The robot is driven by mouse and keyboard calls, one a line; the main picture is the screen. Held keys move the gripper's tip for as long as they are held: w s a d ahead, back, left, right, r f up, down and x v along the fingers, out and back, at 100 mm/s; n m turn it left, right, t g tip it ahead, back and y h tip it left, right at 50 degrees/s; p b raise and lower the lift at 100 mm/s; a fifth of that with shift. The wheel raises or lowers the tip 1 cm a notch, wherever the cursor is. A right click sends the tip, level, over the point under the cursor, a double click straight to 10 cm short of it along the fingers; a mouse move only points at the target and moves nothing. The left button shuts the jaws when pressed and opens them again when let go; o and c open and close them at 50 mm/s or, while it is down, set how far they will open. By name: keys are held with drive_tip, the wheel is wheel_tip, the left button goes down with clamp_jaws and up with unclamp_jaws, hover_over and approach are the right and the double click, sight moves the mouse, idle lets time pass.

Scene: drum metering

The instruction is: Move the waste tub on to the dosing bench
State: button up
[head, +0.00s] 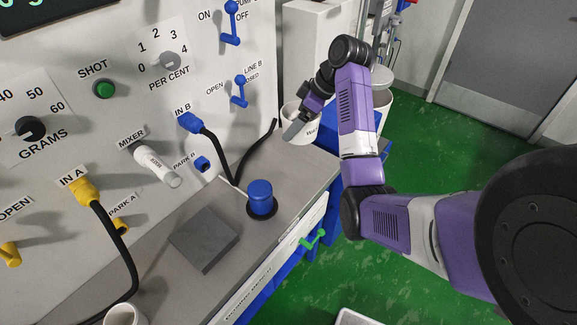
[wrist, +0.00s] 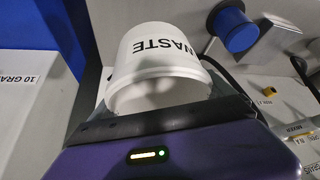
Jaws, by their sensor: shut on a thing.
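The waste tub (head: 299,131) is a small white tub with dark lettering, at the far right end of the dosing bench (head: 307,163). In the wrist view the tub (wrist: 160,75) fills the middle, its WASTE label upside down. My gripper (head: 298,122) is shut on the tub at its near side; the dark jaw edge shows in the wrist view (wrist: 160,118). I cannot tell whether the tub touches the bench top or hangs just above it. Part of the tub is hidden by my gripper.
Cables hang from the panel's IN A (head: 84,192) and IN B (head: 190,122) plugs. A white cup (head: 124,316) stands at the near left. Green floor lies open at right.

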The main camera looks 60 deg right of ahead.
sight(315, 136)
wheel_tip(315, 136, down, 15)
drive_tip(key=shift+r+p, duration=0.1)
drive_tip(key=shift+p, duration=0.65)
drive_tip(key=shift+f, duration=0.2)
drive_tip(key=o, duration=1.2)
drive_tip(key=shift+c, duration=0.2)
drive_tip(key=shift+r, duration=0.15)
drive_tip(key=v, duration=1.2)
drive_tip(key=shift+r+b, duration=0.15)
drive_tip(key=shift+b, duration=0.15)
drive_tip(key=shift+w, duration=0.1)
